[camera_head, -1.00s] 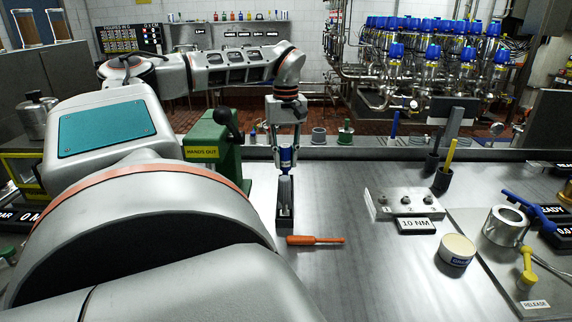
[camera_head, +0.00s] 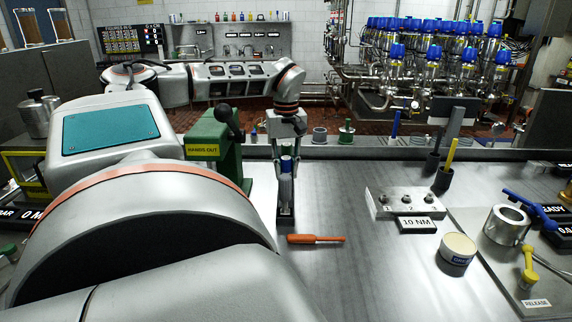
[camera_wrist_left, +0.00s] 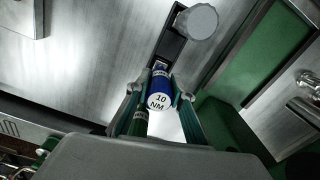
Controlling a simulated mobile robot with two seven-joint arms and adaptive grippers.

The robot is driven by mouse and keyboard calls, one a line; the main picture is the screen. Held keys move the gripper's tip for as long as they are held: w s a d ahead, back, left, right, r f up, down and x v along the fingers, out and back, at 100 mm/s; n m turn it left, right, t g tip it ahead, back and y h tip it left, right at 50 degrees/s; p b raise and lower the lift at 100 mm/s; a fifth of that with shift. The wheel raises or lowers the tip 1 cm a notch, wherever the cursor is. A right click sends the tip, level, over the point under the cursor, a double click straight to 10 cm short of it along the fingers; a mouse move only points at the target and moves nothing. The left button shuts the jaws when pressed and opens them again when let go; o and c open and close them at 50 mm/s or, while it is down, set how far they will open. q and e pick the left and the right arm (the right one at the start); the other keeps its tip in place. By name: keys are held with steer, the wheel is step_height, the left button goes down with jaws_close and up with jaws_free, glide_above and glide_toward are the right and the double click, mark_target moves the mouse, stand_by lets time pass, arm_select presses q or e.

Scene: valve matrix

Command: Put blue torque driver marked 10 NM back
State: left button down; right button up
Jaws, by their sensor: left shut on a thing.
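The blue torque driver (camera_head: 287,165) is in my left gripper (camera_head: 287,158), above a dark narrow holder (camera_head: 286,219) on the bench. In the left wrist view its white end cap reads "10 NM" (camera_wrist_left: 159,101), between the two fingers of my left gripper (camera_wrist_left: 158,90). The far end of the driver points at the dark holder (camera_wrist_left: 172,47), which also carries a grey round-topped piece (camera_wrist_left: 196,22). I cannot tell whether the driver's tip touches the holder or is in it. My right gripper is not in view.
An orange-handled tool (camera_head: 315,239) lies right of the holder. A metal block numbered 1, 2, 3 (camera_head: 405,201) stands further right with a "10 NM" sign (camera_head: 416,224). A green machine (camera_head: 212,150) stands close on the left. The bench front middle is clear.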

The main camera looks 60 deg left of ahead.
arm_select(q)
steer(key=shift+s+d+f, duration=0.15)
steer(key=shift+f, duration=0.35)
steer(key=c, duration=2.2)
jaws_free()
steer(key=shift+f, duration=0.1)
steer(key=o, duration=0.4)
steer(key=shift+f, duration=0.1)
steer(key=shift+o, duration=0.2)
steer(key=shift+w+a, duration=0.2)
steer(key=shift+s+d+r, duration=0.1)
steer(key=shift+r, duration=0.2)
step_height(320, 180, up, 13)
steer(key=shift+r+p, duration=0.1)
steer(key=shift+p, duration=0.75)
